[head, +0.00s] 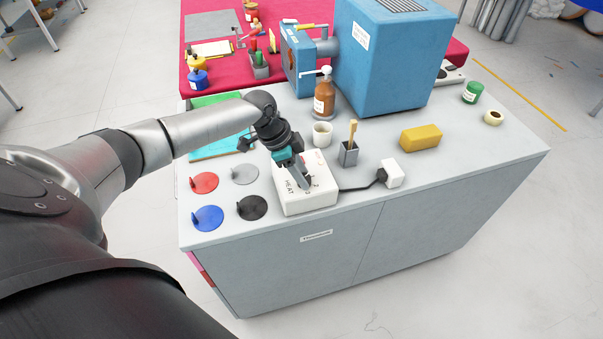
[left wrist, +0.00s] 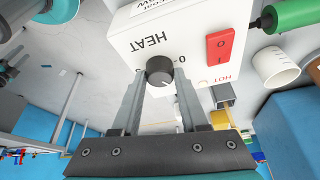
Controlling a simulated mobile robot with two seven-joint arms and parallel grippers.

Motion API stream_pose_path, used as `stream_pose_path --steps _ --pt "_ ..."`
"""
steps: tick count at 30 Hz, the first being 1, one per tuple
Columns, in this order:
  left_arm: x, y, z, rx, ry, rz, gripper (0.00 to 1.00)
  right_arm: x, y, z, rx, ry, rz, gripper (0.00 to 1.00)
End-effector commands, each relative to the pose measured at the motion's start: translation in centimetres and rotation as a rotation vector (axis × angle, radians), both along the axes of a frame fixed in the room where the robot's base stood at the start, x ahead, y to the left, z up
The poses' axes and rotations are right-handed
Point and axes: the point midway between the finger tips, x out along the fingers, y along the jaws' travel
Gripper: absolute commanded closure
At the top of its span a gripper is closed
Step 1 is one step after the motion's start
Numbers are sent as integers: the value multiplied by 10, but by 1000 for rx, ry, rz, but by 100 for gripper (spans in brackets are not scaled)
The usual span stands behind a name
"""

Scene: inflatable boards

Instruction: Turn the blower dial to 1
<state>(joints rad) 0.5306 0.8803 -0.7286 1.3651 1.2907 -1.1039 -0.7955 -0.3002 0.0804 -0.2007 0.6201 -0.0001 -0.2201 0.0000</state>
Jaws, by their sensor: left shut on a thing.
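A white control box (head: 314,193) stands near the front of the grey bench top, with HEAT printed on its face. In the left wrist view the box (left wrist: 140,20) shows a round dark dial (left wrist: 159,70) beside the HEAT label, with a 0 mark near it. A light mark shows on the dial's lower edge; its exact setting cannot be told. My left gripper (head: 303,184) is over the box. In the wrist view its two fingers (left wrist: 160,80) are shut on the dial, one on each side. My right gripper is out of view.
A red rocker switch (left wrist: 219,44) is beside the dial. A black cable leads from the box to a white plug (head: 391,174). A grey holder with a brush (head: 348,155), white cup (head: 322,134), brown bottle (head: 324,95) and several coloured discs (head: 252,207) surround the box. A blue machine (head: 390,60) stands behind.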

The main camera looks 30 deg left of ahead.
Motion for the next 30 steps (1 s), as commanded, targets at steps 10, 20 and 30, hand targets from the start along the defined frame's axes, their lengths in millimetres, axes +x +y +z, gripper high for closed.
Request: stream_pose_path --steps 10,20,30 --pt "0 0 -1 1 2 0 40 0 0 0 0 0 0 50" --pt "0 0 0 1 1 1 27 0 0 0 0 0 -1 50" --pt "-9 15 39 4 -2 2 27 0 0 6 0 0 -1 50"
